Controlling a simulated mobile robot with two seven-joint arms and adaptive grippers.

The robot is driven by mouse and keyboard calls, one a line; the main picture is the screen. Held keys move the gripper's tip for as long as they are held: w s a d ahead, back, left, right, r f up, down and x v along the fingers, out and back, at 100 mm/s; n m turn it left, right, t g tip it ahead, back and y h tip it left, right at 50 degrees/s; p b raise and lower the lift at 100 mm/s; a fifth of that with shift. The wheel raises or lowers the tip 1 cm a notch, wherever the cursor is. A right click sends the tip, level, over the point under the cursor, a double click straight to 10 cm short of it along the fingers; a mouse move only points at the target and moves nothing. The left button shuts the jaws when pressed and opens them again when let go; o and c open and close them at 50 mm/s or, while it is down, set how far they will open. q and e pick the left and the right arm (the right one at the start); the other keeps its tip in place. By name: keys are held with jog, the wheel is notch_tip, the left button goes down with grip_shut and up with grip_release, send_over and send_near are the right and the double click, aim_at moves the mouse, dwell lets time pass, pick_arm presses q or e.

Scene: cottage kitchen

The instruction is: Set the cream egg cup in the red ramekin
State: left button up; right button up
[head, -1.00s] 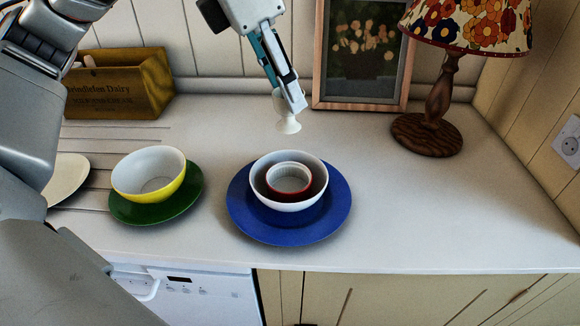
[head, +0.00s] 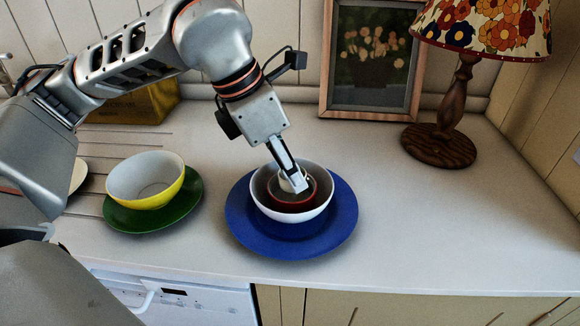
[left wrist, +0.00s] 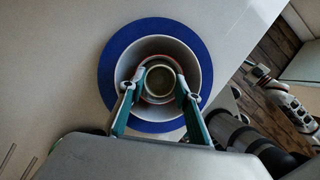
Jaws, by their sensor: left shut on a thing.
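The cream egg cup (head: 286,184) is down within the red ramekin (head: 292,206), partly hidden by my fingers. I cannot tell whether its foot touches the ramekin's floor. My left gripper (head: 297,182) is shut on the egg cup. In the left wrist view my left gripper's fingers (left wrist: 159,88) stand on either side of the egg cup (left wrist: 160,76), with the ramekin's red rim around it. The ramekin sits in a white bowl (head: 262,203) on a blue plate (head: 341,220).
A yellow bowl (head: 170,196) on a green plate (head: 120,219) stands to the left. The counter at right is clear.

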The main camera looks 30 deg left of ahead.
pick_arm(q)
jog(key=shift+r, duration=0.15)
jog(key=shift+f, duration=0.35)
jog(key=o, duration=1.2)
jog(key=shift+r, duration=0.15)
jog(key=shift+p+v, duration=1.15)
jog(key=shift+v, duration=5.05)
jog(key=shift+d, duration=0.1)
